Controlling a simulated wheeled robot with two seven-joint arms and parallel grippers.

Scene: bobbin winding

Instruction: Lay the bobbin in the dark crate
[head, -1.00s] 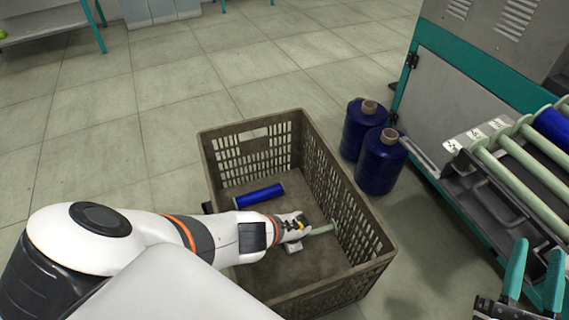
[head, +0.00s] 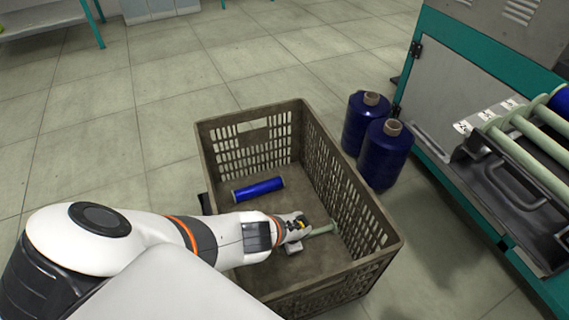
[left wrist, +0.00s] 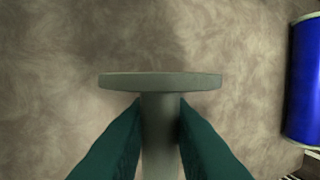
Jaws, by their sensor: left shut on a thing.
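The dark crate (head: 385,262) stands on the floor, open at the top. My left gripper (head: 303,226) is inside it, low towards its right side. It is shut on a bare pale green bobbin (head: 322,230), partly hidden by the gripper. In the left wrist view the teal fingers (left wrist: 160,125) clasp the bobbin's shaft just below its round flange (left wrist: 160,81), over the brown crate bottom. I cannot tell whether the bobbin touches the bottom. My right gripper is out of view.
A blue wound bobbin (head: 258,190) lies in the crate behind my gripper, and it shows at the right of the left wrist view (left wrist: 305,80). Two blue yarn cones (head: 384,155) stand right of the crate. The winding machine (head: 450,90) is farther right.

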